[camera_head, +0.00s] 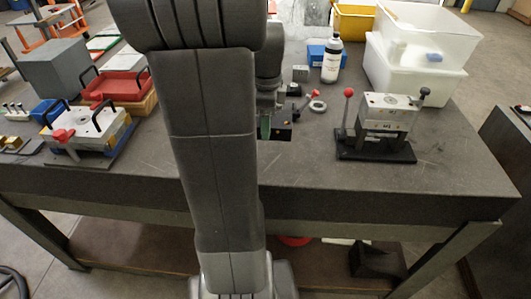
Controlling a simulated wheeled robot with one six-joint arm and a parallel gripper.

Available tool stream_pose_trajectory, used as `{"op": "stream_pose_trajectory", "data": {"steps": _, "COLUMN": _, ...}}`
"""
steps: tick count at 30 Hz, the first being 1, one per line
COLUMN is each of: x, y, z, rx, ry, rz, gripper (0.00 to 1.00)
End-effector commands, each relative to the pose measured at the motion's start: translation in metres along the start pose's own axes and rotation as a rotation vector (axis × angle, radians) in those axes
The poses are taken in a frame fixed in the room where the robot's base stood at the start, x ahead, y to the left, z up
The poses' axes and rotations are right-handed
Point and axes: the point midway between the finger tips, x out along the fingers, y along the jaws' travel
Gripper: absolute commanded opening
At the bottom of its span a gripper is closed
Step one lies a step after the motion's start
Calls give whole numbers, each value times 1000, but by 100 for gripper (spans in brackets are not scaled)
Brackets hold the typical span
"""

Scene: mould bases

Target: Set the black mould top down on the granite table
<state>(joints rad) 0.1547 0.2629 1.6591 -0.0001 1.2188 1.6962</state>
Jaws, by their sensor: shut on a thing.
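My arm runs up the middle of the view and hides much of the table centre. My gripper (270,122) is partly hidden behind my arm, over the middle of the granite table (320,172). It is shut on a dark thing, which seems to be the black mould top (281,134). Only its right part shows, with a bit of green beside it. I cannot tell whether it touches the table.
At left stand a white mould (92,124) with black handles and a red mould top (116,87). At right a grey fixture (382,118) with levers stands on a black plate. Behind are a bottle (331,64) and white bins (409,72). The front strip of table is clear.

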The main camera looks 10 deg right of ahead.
Motion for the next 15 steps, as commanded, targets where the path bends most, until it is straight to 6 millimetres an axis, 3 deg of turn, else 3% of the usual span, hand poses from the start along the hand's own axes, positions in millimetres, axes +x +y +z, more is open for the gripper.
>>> {"op": "stream_pose_trajectory", "data": {"steps": 6, "x": 36, "y": 0, "z": 0, "rx": 0, "ry": 1, "rz": 2, "gripper": 13}}
{"op": "stream_pose_trajectory", "data": {"steps": 15, "x": 67, "y": 0, "z": 0, "rx": 0, "ry": 1, "rz": 3, "gripper": 13}}
